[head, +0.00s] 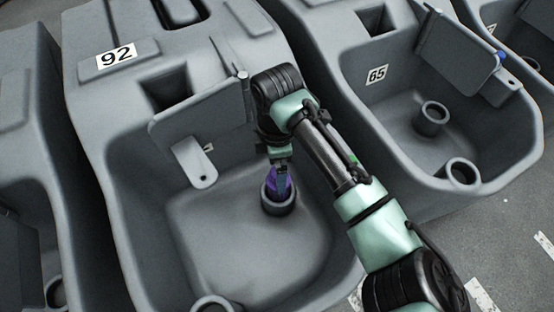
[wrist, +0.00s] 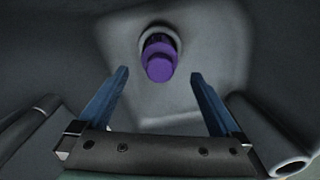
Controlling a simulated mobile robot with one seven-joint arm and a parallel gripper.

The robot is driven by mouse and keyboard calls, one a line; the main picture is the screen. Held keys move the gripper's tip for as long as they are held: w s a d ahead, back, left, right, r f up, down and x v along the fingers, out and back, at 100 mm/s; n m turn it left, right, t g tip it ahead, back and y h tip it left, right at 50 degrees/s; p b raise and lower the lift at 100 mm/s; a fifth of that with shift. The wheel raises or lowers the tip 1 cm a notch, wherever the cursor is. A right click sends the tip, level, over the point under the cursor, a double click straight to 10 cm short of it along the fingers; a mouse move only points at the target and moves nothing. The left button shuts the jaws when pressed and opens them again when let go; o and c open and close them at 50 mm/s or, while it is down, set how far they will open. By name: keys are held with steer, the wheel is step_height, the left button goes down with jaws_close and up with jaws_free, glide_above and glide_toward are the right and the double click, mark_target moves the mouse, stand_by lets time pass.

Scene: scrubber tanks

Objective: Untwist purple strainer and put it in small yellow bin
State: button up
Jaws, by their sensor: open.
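The purple strainer (head: 270,186) sits in a short round grey pipe (head: 279,208) that stands up from the floor of the tank marked 92. It also shows in the wrist view (wrist: 160,64), upper middle, with the pipe's rim around its far end. My gripper (head: 281,176) points down over the strainer and partly hides it in the head view. In the wrist view my gripper (wrist: 160,75) has its two blue fingers wide apart, left and right of the strainer, with clear gaps on both sides. I cannot tell how far down the fingers reach. No yellow bin is in view.
A raised flap (head: 205,115) with a tab (head: 196,163) stands close left of my wrist. The walls of tank 92 (head: 110,190) surround my gripper. Another pipe (head: 215,304) is at the front. Tank 65 (head: 400,175) is to the right.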

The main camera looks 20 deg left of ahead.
mark_target(272, 193)
step_height(272, 193, down, 7)
steer(key=b, duration=0.4)
steer(key=shift+f+b, duration=0.15)
steer(key=shift+b, duration=0.2)
steer(key=shift+c, duration=0.3)
steer(key=c, duration=1.5)
steer(key=shift+n+p, duration=0.9)
steer(key=shift+n, duration=0.7)
